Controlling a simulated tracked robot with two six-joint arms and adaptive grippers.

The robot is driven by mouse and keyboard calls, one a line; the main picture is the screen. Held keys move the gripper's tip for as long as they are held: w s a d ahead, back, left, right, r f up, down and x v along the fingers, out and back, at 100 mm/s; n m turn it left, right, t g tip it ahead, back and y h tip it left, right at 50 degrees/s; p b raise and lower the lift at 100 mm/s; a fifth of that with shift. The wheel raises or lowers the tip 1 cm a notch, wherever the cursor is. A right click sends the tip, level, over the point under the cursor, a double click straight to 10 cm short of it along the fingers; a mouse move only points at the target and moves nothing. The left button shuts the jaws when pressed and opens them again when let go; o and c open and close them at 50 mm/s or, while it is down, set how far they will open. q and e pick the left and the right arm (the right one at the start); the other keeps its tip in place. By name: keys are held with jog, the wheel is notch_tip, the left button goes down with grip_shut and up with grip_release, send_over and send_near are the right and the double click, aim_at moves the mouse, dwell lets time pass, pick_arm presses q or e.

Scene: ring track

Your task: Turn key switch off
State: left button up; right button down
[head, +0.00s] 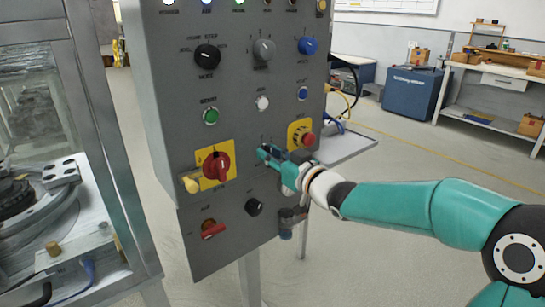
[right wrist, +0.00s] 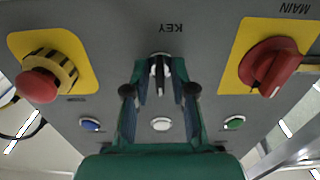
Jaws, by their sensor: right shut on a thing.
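The key switch (right wrist: 160,65) sits under the KEY label on the grey control panel (head: 165,95). In the right wrist view the panel appears upside down, and the key stands between my fingertips, pointing along the fingers. My right gripper (head: 264,152) reaches the panel from the right; it also shows in the right wrist view (right wrist: 160,78), shut on the key. In the head view the gripper hides the key. My left gripper is not in view.
A red main switch (head: 216,166) on a yellow plate is left of my right gripper. A red emergency stop button (head: 308,139) is close on its right. A white button (head: 262,103) is above, and a black knob (head: 254,207) below. A machine enclosure (head: 95,100) stands at left.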

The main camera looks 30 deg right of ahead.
jog(key=shift+f, duration=0.3)
jog(key=c, duration=1.4)
grip_release()
jog(key=shift+o, duration=0.7)
jog(key=shift+r, duration=0.15)
jog(key=shift+s, duration=0.15)
jog(key=s, duration=1.1)
jog(key=shift+s+d, duration=0.4)
jog(key=shift+d, duration=0.05)
